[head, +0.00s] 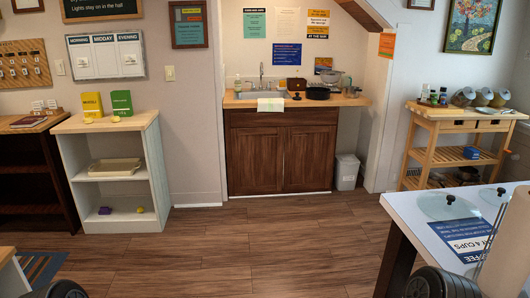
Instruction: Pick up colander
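A grey metal bowl-shaped thing (331,78) stands at the back right of the sink counter, behind a black pan (318,93). It may be the colander, but it is too small to tell. Another dark round vessel (467,174) sits on the lower shelf of the wooden cart and is also unclear. Both are far across the room from me. Only dark rounded parts of my arms show at the bottom left and bottom right edges. No gripper fingers are in view.
The sink counter (350,101) stands on a brown cabinet at the far wall. A white shelf unit (110,217) is at left, the wooden cart (450,122) at right. A white table (420,212) is close at right. Wooden floor (235,255) is clear between.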

